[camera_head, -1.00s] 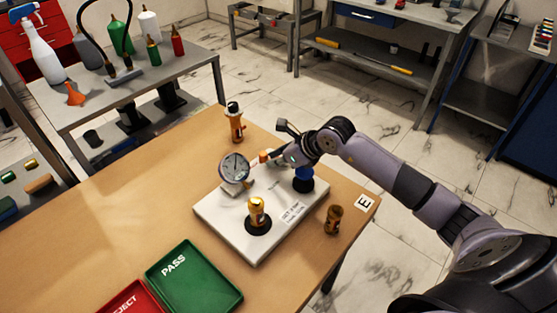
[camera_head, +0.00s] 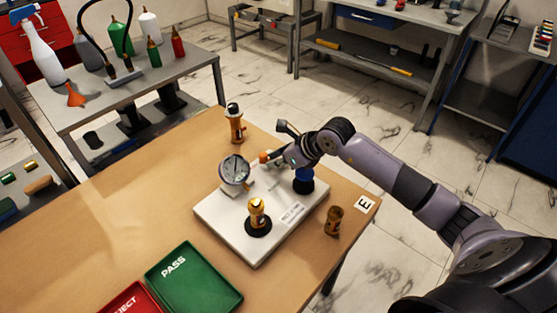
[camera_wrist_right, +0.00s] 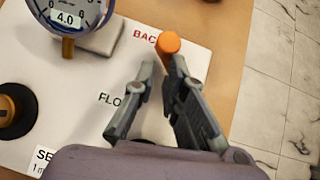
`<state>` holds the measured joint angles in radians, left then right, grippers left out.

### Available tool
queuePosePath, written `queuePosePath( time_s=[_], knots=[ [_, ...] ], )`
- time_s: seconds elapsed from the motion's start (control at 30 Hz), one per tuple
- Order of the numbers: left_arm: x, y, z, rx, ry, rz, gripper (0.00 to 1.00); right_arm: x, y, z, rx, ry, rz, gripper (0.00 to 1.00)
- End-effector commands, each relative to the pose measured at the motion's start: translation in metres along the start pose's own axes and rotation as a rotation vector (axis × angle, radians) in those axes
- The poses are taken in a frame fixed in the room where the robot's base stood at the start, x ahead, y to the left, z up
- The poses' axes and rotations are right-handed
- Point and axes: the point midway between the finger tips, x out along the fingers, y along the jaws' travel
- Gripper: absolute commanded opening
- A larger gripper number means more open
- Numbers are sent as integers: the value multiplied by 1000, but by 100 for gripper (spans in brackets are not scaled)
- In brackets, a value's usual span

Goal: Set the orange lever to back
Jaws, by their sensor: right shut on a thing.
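The orange lever's round orange knob (camera_head: 264,156) shows behind the gauge, at the far side of the white board (camera_head: 215,212). In the right wrist view the orange knob (camera_wrist_right: 168,43) stands just beyond my fingertips, beside the red "BACK" lettering, which it partly covers. My right gripper (camera_head: 279,158) reaches in from the right and is shut on the lever, just below the knob. In the right wrist view its two fingers (camera_wrist_right: 162,72) look slightly apart, and the lever's shaft is mostly hidden. My left gripper is not in view.
A round gauge (camera_head: 235,170) stands on the board, reading 4.0 in the wrist view. A brass fitting (camera_head: 257,213) on a black base is in front. Loose fittings stand behind the board (camera_head: 236,125) and right of it (camera_head: 334,220). A green PASS tray (camera_head: 195,283) lies front left.

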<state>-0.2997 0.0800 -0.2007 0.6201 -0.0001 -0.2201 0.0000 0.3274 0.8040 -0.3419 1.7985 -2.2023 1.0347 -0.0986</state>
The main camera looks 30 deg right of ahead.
Motion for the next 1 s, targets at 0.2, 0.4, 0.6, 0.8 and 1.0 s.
queuePosePath(
  time_s=[0.2, 0.4, 0.6, 0.8, 1.0],
  knots=[
    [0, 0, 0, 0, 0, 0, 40, 2, 11, 5, -3, -15, 24, 0],
    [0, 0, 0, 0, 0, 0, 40, 2, 11, 4, -3, -15, 24, 0],
    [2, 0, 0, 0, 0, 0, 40, 0, 8, 1, -3, -14, 23, 0],
    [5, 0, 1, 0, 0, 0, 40, -4, 1, -4, -1, -13, 23, 0],
    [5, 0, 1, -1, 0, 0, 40, -6, -2, -5, 0, -12, 21, 0]
  ],
)
